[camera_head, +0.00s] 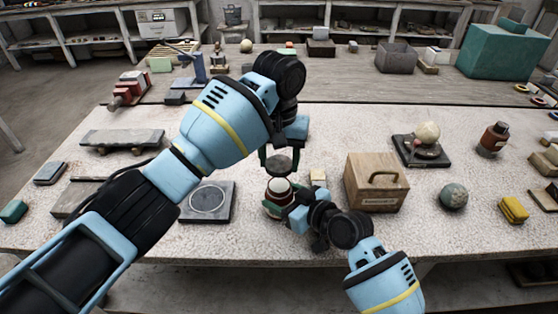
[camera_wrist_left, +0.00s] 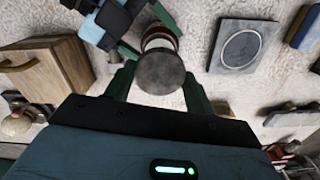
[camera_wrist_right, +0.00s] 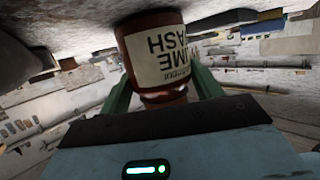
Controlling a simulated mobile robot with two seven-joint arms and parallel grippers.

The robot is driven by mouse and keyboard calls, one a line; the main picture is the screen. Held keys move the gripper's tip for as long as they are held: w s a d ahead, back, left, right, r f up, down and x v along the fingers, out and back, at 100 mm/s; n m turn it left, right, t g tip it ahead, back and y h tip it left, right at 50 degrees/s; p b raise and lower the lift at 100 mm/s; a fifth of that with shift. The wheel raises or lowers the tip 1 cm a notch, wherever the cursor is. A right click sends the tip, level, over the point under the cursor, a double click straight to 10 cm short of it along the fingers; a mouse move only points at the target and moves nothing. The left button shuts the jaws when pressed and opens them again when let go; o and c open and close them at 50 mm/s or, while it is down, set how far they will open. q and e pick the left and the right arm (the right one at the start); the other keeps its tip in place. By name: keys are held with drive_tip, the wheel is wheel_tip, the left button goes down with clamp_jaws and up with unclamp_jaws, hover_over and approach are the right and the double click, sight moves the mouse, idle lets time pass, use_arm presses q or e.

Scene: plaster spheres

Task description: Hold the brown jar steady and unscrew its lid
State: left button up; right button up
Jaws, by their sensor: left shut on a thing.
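The brown jar (camera_head: 279,188) stands upright near the table's front middle. In the right wrist view the brown jar (camera_wrist_right: 155,50) appears upside down, with a pale label reading "LIME WASH". My right gripper (camera_head: 290,212) comes from the lower right, its green fingers (camera_wrist_right: 162,85) shut on the jar's sides. My left gripper (camera_head: 279,160) is above the jar, shut on the round dark grey lid (camera_head: 279,165). The lid (camera_wrist_left: 160,72) sits between the left fingers in the left wrist view, in line with the jar; I cannot tell whether they touch.
A wooden box with a handle (camera_head: 377,183) stands close to the right of the jar. A grey plate with a ring (camera_head: 207,202) lies to the left.

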drive_tip(key=o, duration=0.5)
drive_tip(key=v, duration=1.2)
